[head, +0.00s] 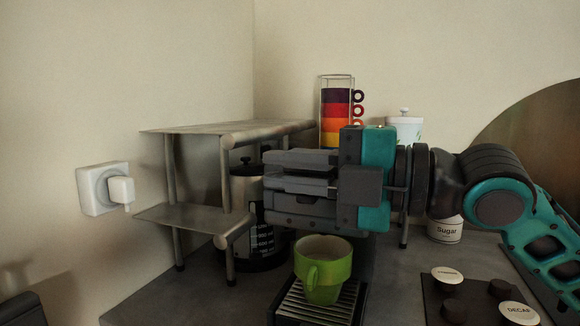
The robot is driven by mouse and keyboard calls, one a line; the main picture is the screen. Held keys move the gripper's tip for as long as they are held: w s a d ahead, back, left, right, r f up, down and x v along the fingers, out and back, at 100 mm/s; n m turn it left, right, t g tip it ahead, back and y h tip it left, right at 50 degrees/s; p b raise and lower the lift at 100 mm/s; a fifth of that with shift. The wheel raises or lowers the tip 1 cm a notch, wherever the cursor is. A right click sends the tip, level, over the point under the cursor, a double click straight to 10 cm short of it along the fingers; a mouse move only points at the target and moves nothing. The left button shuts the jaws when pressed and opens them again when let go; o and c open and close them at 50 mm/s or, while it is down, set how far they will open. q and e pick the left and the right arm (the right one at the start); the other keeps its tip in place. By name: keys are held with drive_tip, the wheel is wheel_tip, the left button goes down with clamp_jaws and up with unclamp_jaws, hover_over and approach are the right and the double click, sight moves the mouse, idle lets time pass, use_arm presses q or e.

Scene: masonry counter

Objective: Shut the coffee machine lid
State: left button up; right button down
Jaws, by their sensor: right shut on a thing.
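The coffee machine (362,262) stands in the middle of the head view, dark and mostly hidden behind my right gripper. Its slatted drip tray (345,312) shows at the front with a green mug (323,272) upright on it. My right gripper (270,172) reaches in from the right, fingers pointing left, at the height of the machine's top. It is shut on a dark piece, by its place the coffee machine lid; the grip is largely covered by the gripper, and the lid's angle cannot be told. My left gripper is not in view.
A metal two-level shelf (185,213) stands at left, with a dark French press (245,190) by it. Behind are stacked coloured cups (336,105) and a white jar (405,128). A sugar canister (446,230) and a pod tray (432,302) are at right.

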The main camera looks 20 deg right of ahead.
drive_tip(key=shift+f, duration=0.15)
drive_tip(key=c, duration=1.2)
unclamp_jaws()
